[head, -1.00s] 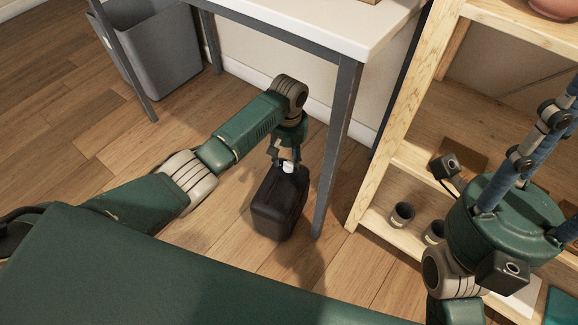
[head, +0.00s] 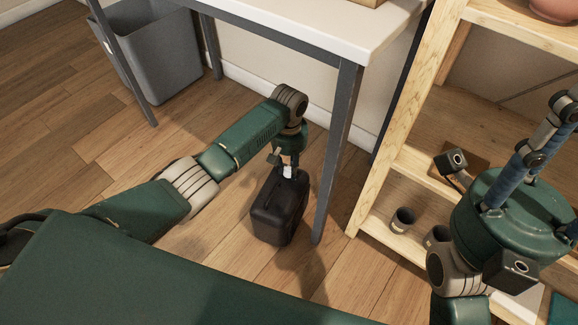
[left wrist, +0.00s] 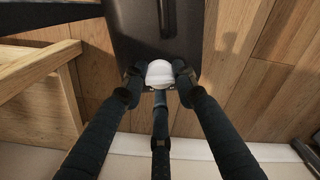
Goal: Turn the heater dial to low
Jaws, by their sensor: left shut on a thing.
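The heater (head: 277,210) is a dark, box-shaped can standing on the wood floor beside a grey table leg. Its small white dial (left wrist: 160,73) is on top, and it also shows in the head view (head: 289,172). My left gripper (head: 287,168) reaches down from above. Its dark fingers are shut on the dial, around its sides, in the left wrist view (left wrist: 158,82). The dial's markings cannot be read. My right gripper (head: 556,125) is at the right edge in front of the shelf, its blue fingers pointing up and partly out of frame.
A white-topped table (head: 330,30) with grey legs stands over and behind the heater. A grey bin (head: 155,55) is at the back left. A wooden shelf (head: 394,130) with dark cups (head: 402,220) is on the right. Floor left of the heater is clear.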

